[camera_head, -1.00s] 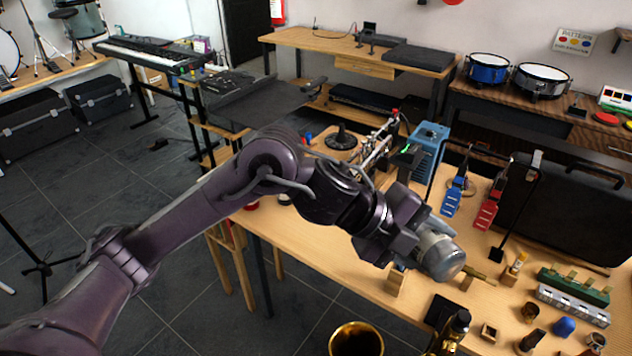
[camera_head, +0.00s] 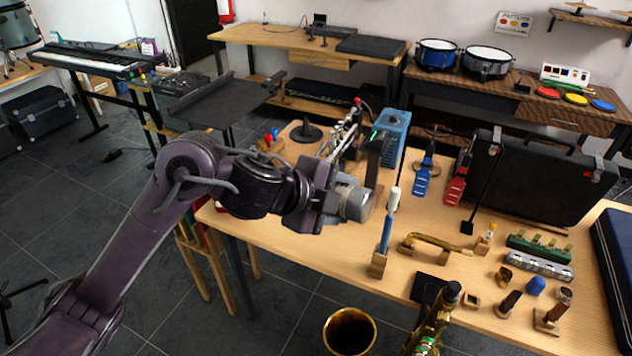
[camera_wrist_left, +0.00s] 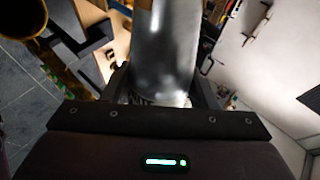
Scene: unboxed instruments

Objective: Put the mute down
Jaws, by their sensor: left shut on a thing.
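The mute is a silvery metal piece (camera_head: 355,203) at the end of my left arm, held above the wooden table (camera_head: 290,244). It also fills the middle of the left wrist view (camera_wrist_left: 163,50), between the two dark fingers. My left gripper (camera_head: 338,198) is shut on it. The fingertips are mostly hidden by the mute and the wrist in the head view. My right gripper is not in view.
A blue-and-white upright tool in a wooden block (camera_head: 379,262) stands just right of the mute. A brass mouthpipe (camera_head: 440,241), a black pad (camera_head: 428,287) and small wooden holders lie farther right. A saxophone (camera_head: 437,318) and brass bell (camera_head: 350,333) are at the front.

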